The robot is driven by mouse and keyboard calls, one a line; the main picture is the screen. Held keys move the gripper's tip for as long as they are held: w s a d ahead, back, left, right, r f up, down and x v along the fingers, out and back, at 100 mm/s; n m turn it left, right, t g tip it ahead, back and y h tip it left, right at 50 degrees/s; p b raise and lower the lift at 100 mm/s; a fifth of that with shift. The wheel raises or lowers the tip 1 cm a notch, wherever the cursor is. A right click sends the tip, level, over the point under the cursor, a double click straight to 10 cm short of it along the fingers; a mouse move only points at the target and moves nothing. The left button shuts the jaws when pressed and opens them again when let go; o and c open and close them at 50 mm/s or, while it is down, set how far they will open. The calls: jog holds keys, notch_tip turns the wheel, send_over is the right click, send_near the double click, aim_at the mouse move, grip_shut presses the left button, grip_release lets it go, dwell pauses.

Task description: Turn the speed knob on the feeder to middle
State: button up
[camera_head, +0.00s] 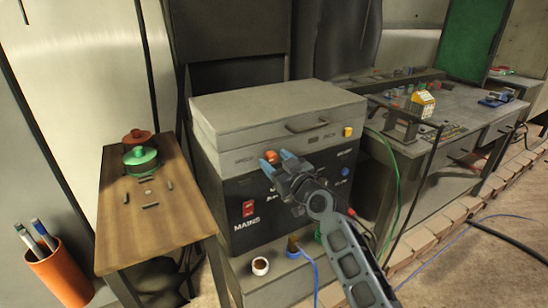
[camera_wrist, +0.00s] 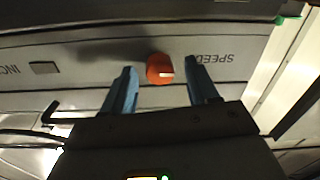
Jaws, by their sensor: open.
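The feeder (camera_head: 215,117) is a grey box with a black front panel. Its speed knob (camera_head: 271,157) is orange and sits on the grey strip above the black panel, by the SPEED label. The knob also shows in the wrist view (camera_wrist: 160,69), with a pale pointer line and SPEED upside down to its right. My gripper (camera_head: 279,162) is in front of the feeder with blue fingertips apart. In the wrist view my gripper (camera_wrist: 163,82) has one finger on each side of the knob; I cannot tell whether either touches it. My gripper partly hides the panel.
The black panel has a red MAINS switch (camera_head: 248,208) and a blue button (camera_head: 345,172). A yellow button (camera_head: 347,132) is at the upper right. A wooden table (camera_head: 125,225) with green and red pots stands left. A cluttered workbench (camera_head: 470,115) stands right. Cables lie on the floor.

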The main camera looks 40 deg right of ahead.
jog(key=shift+w+d, duration=0.15)
jog(key=shift+w, duration=0.4)
jog(key=c, duration=1)
